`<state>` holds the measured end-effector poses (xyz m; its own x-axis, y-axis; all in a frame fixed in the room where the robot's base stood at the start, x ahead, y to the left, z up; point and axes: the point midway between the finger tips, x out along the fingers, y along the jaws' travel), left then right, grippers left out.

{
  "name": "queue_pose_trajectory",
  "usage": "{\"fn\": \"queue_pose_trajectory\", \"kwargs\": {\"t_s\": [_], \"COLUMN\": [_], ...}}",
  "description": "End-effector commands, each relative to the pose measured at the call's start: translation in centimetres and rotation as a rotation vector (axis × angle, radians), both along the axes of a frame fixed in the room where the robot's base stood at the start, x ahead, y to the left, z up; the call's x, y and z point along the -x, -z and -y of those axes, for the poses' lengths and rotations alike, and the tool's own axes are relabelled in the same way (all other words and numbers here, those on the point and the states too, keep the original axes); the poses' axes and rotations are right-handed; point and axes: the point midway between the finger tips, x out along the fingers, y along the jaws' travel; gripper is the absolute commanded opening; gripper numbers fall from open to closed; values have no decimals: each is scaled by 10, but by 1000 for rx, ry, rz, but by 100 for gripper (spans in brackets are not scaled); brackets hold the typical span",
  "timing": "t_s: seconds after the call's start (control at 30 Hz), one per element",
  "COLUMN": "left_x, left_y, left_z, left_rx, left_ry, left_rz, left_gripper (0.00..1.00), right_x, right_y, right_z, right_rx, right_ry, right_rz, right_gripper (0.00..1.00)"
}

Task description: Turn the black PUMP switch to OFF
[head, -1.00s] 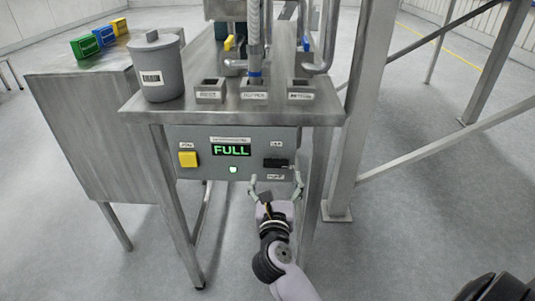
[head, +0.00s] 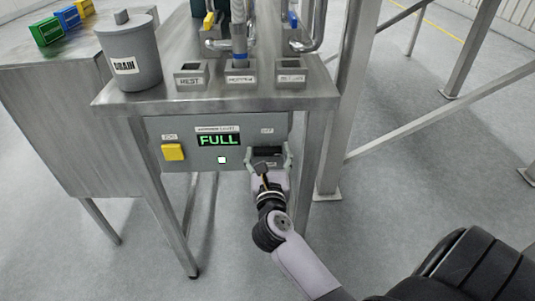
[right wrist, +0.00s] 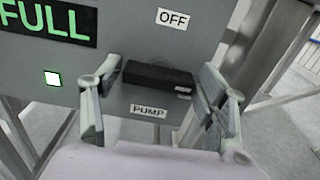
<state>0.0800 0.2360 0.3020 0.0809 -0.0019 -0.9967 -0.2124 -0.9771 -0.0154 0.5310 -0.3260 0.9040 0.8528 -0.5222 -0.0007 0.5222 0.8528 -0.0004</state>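The black PUMP switch (right wrist: 158,77) is a dark bar lying across the grey panel, with an OFF label (right wrist: 172,18) above it and a PUMP label (right wrist: 148,111) below. In the head view the switch (head: 267,151) sits at the right of the panel, partly covered by my right gripper (head: 269,160). In the right wrist view my right gripper (right wrist: 160,95) is open, one finger at each end of the switch, with gaps that look small; I cannot tell whether either touches. My left gripper is not in view.
The panel (head: 230,165) also holds a yellow button (head: 173,152), a green FULL display (head: 218,140) and a lit indicator (head: 222,160). A steel frame post (head: 345,100) stands to the right.

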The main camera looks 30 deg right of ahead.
Motion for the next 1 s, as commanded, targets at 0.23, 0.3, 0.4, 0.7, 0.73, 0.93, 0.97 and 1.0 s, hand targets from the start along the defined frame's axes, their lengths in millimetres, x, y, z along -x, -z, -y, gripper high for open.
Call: {"fn": "queue_pose_trajectory", "kwargs": {"t_s": [0.23, 0.3, 0.4, 0.7, 0.73, 0.93, 0.97, 1.0], "left_x": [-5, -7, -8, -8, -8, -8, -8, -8], "left_y": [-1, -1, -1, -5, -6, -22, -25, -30], "left_z": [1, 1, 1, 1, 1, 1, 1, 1], "left_rx": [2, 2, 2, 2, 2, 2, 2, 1], "left_ry": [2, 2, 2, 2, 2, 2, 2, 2], "left_rz": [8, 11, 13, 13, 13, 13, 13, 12], "left_gripper": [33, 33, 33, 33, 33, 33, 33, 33], "right_x": [0, 0, 0, 0, 0, 0, 0, 0], "right_y": [0, 0, 0, -1, -1, -4, -4, -4], "right_z": [0, 0, 0, 0, 0, -1, -1, -1], "right_rx": [0, 0, 0, 17, 23, 101, 120, 143], "right_ry": [0, 0, 0, 0, 0, -1, 0, 0], "right_rz": [0, 0, 0, -10, -15, -64, -77, -91], "right_gripper": [48, 43, 37, 32, 32, 32, 32, 32]}}
